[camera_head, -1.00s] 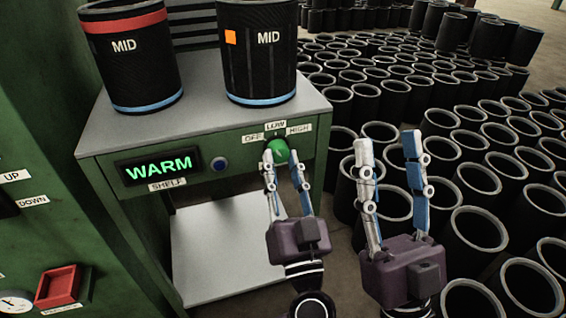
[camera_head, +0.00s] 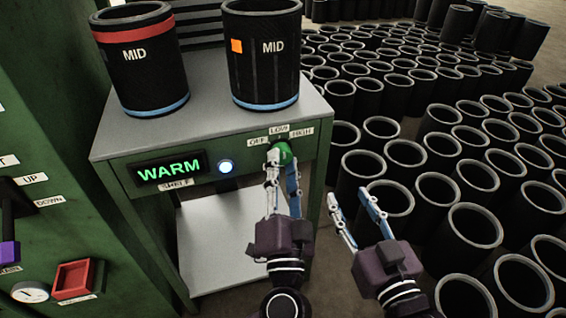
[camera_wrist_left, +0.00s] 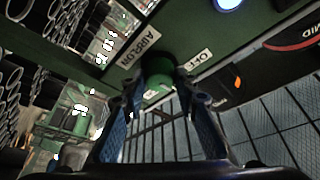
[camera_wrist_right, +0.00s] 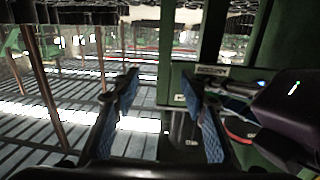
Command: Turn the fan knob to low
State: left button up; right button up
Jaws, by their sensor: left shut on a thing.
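The green fan knob (camera_head: 285,153) sits on the front of the green cabinet, below the labels OFF, LOW (camera_head: 279,129) and HIGH. My left gripper (camera_head: 279,156) is shut on the knob, with a finger on either side. The left wrist view shows the knob (camera_wrist_left: 158,86) between the fingers, near an OFF label (camera_wrist_left: 198,59). The gripper partly covers the knob, and I cannot tell which label it points to. My right gripper (camera_head: 348,196) is open and empty, to the right of the left one.
Two black sleeves marked MID (camera_head: 141,62) (camera_head: 262,58) stand on the cabinet top. Many black sleeves (camera_head: 437,190) crowd the floor at right. A panel with a red switch (camera_head: 73,279) stands at left.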

jog(key=shift+s+d+f+g, duration=0.15)
jog(key=shift+f+g, duration=0.15)
jog(key=shift+f, duration=0.45)
pick_arm(q)
jog(key=o, duration=1.2)
jog(key=shift+c, duration=0.2)
jog(key=shift+s, duration=0.1)
jog(key=v, duration=1.1)
jog(key=shift+s, duration=0.4)
jog(key=shift+f, duration=0.2)
